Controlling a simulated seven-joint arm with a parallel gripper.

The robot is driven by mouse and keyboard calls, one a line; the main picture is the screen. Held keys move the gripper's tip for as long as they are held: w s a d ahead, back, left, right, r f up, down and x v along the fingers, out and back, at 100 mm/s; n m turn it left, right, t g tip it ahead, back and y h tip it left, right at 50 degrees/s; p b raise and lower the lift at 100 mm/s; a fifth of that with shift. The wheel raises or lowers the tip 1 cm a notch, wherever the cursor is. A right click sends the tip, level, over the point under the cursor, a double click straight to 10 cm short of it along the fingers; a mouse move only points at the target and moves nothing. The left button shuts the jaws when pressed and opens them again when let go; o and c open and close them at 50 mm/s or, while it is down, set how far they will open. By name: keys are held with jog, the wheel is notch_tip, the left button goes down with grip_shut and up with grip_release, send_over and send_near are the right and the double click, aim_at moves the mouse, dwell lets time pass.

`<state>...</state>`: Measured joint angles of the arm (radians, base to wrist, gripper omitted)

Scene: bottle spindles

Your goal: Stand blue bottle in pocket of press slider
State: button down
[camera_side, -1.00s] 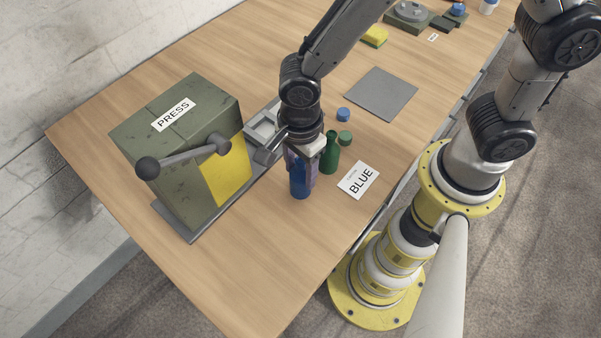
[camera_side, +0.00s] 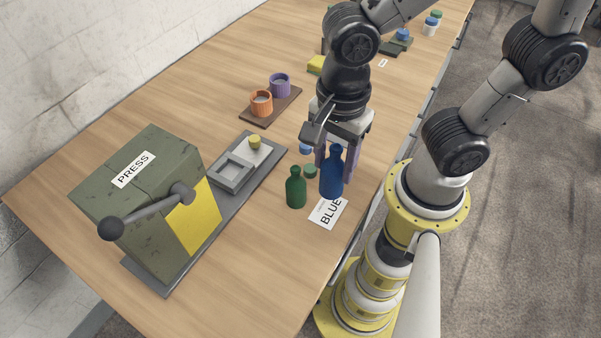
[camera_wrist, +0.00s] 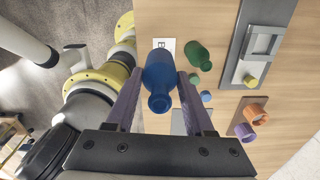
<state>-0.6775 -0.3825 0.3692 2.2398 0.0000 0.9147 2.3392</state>
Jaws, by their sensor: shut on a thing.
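The blue bottle (camera_side: 331,180) is upright between the purple fingers of my gripper (camera_side: 337,176), which is shut on it. It hangs over or just behind the BLUE card (camera_side: 327,213); its height above the table is hard to tell. The wrist view also shows the bottle (camera_wrist: 159,75) between the fingers. The press slider (camera_side: 229,181) has a square, empty pocket and a yellow knob (camera_side: 255,142). It lies left of my gripper, beside the press (camera_side: 150,205), and also shows in the wrist view (camera_wrist: 250,45).
A green bottle (camera_side: 296,189) stands between the blue bottle and the slider. A blue cap (camera_side: 305,150) and green cap (camera_side: 310,171) lie nearby. Orange (camera_side: 261,104) and purple (camera_side: 279,86) cups stand on a brown board behind.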

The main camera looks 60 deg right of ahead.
jog(key=shift+s+d+r, duration=0.55)
jog(key=shift+s+d, duration=0.1)
jog(key=shift+s, duration=0.2)
jog(key=w+a+r+n, duration=0.1)
jog(key=w+a, duration=0.2)
jog(key=w, duration=0.4)
jog(key=w+a+r, duration=0.2)
jog(key=w+a, duration=0.1)
jog(key=w, duration=0.4)
jog(key=w+d+f+m, duration=0.1)
jog(key=w+d+f, duration=0.2)
jog(key=w+f, duration=0.8)
jog(key=shift+w+d+m, duration=0.2)
jog(key=shift+w+m, duration=0.15)
jog(key=shift+m, duration=0.05)
jog(key=shift+f, duration=0.15)
jog(key=shift+f, duration=1.1)
